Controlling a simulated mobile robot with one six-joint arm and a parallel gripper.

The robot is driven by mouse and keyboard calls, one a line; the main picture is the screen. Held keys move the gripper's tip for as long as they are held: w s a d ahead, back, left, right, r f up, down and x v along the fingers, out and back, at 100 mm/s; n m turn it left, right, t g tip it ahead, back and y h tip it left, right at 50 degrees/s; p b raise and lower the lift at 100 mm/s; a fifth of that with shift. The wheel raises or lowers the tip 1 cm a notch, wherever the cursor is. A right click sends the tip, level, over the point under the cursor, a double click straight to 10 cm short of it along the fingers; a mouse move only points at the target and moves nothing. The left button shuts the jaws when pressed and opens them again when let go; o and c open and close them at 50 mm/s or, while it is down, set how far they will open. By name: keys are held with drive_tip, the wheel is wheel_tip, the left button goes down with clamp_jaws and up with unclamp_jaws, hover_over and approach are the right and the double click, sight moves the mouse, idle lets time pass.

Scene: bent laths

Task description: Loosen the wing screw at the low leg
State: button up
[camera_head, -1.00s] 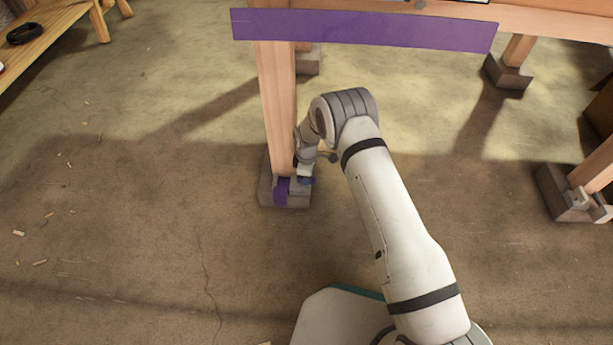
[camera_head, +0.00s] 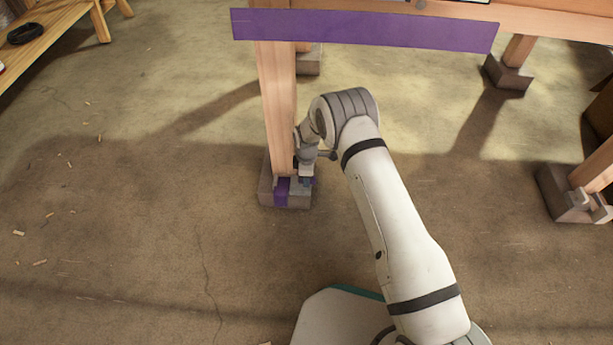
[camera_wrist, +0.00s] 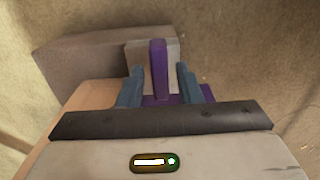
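The low leg (camera_head: 278,110) is an upright wooden post standing in a grey foot block (camera_head: 265,192) with a purple band on its front. In the wrist view, a purple upright fin, apparently the wing screw (camera_wrist: 158,70), stands against a pale grey block face (camera_wrist: 137,56). My gripper (camera_wrist: 160,85) has its two blue-grey fingers on either side of the fin, with a visible gap on each side. It is open and not touching the fin. In the head view my gripper (camera_head: 306,180) is low at the foot's right side, and the screw is mostly hidden there.
A purple board (camera_head: 365,31) runs across the top of the leg. Other legs stand on blocks at right (camera_head: 575,200) and back right (camera_head: 508,73). A wooden bench (camera_head: 45,35) is at the upper left. Floor at left is clear except for wood chips.

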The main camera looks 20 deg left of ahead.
drive_tip(key=shift+o, duration=0.6)
wheel_tip(320, 180, up, 8)
drive_tip(key=p, duration=0.3)
drive_tip(key=shift+f, duration=0.1)
